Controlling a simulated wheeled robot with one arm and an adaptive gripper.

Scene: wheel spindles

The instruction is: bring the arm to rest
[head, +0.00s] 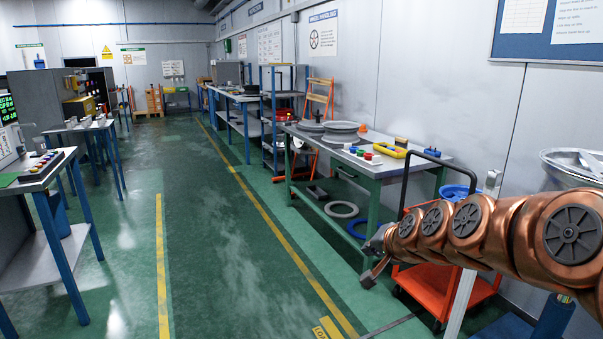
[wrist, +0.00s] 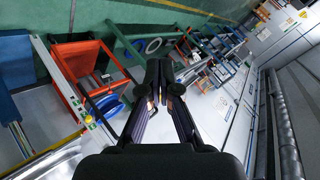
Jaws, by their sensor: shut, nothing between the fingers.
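My copper-coloured arm reaches in from the right edge of the head view. My gripper (head: 374,262) is at its left end, in front of the orange cart and over the floor side of the green workbench. In the wrist view my gripper (wrist: 160,82) points away from the camera, with its dark fingertips together. Nothing shows between the fingers, and the gripper touches nothing that I can see.
An orange cart (head: 447,291) with a black handle stands just behind my arm. The green workbench (head: 385,170) carries wheels and small coloured parts. A wheel on a stand (head: 575,163) is at the right edge. The green aisle floor (head: 225,235) is clear.

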